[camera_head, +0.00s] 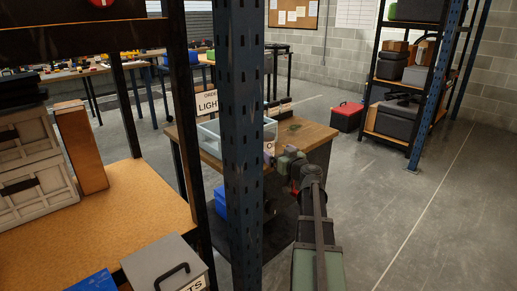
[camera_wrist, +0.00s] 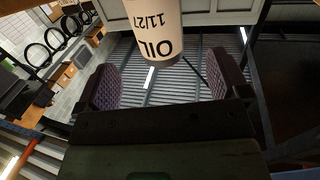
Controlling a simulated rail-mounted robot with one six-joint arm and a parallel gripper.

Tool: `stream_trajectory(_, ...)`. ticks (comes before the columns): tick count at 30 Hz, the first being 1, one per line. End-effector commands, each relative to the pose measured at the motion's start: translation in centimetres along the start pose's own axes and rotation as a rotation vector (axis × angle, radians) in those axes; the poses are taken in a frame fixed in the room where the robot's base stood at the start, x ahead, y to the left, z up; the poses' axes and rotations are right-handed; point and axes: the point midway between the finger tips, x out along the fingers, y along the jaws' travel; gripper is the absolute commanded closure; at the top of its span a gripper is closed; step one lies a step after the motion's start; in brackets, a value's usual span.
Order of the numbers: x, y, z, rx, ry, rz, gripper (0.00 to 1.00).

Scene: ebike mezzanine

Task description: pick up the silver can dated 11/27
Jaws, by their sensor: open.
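A can (camera_wrist: 152,30) with a pale cream side reading "OIL 11/27" shows upside down at the top of the wrist view. Its dark rim is toward my gripper, and its far end is cut off by the picture edge. My gripper (camera_wrist: 165,82) is open, with one dark ridged finger on each side and nothing between them. The can lies just ahead of the gap between the fingers. In the head view my gripper (camera_head: 284,166) is at the wooden workbench (camera_head: 312,133); a small pale shape beside it is too small to identify.
A clear bin (camera_head: 208,138) stands on the workbench, partly behind a blue rack post (camera_head: 243,150). A shelf with a grey lidded box (camera_head: 165,265) and drawer units is at left. A red case (camera_head: 346,116) sits on the floor. Floor at right is clear.

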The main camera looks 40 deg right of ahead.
Motion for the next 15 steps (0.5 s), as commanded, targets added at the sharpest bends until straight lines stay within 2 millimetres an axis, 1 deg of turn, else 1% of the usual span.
stream_trajectory(1,1.4,0.1,0.0,0.0,0.0,-0.003,0.06)
stream_trajectory(3,2.7,0.1,0.0,0.0,0.0,-0.002,0.06)
stream_trajectory(5,3.3,0.1,0.0,0.0,0.0,-0.001,0.06)
stream_trajectory(10,3.9,0.1,0.0,0.0,0.0,-0.001,0.06)
stream_trajectory(11,4.3,0.1,0.0,0.0,0.0,-0.002,0.06)
stream_trajectory(15,7.0,0.4,0.1,0.0,0.0,-0.002,0.06)
